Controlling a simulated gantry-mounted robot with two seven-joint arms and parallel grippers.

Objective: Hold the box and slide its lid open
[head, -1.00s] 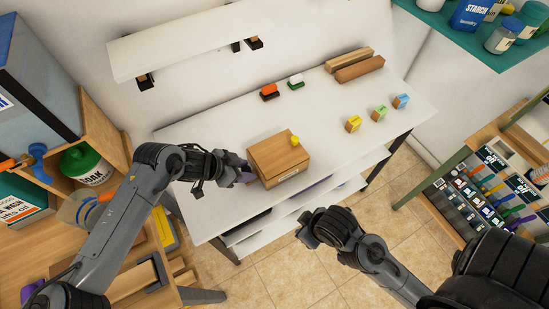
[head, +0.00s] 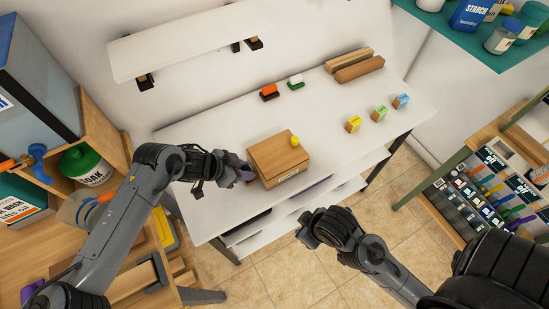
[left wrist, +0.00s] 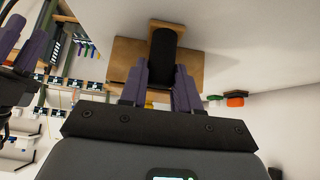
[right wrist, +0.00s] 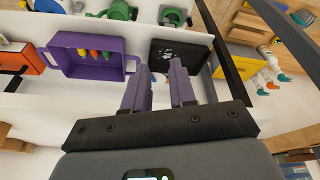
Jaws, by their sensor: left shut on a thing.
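The wooden box (head: 279,165) stands on the white table near its front edge, with its lid (head: 275,152) on top and a small yellow knob (head: 295,140) at the right end of the lid. My left gripper (head: 245,173) is at the box's left side. In the left wrist view its fingers (left wrist: 161,85) are shut on a black handle (left wrist: 163,50) that sticks out from the box (left wrist: 125,62). My right gripper (head: 306,228) is away from the box, in front of the table. In the right wrist view its fingers (right wrist: 160,80) are apart with nothing between them.
Orange (head: 269,91) and green-white (head: 296,81) items lie behind the box. Yellow (head: 353,123), green (head: 379,112) and blue (head: 401,101) blocks stand to the right. Two wooden bars (head: 355,67) lie at the back. The tabletop around the box is clear.

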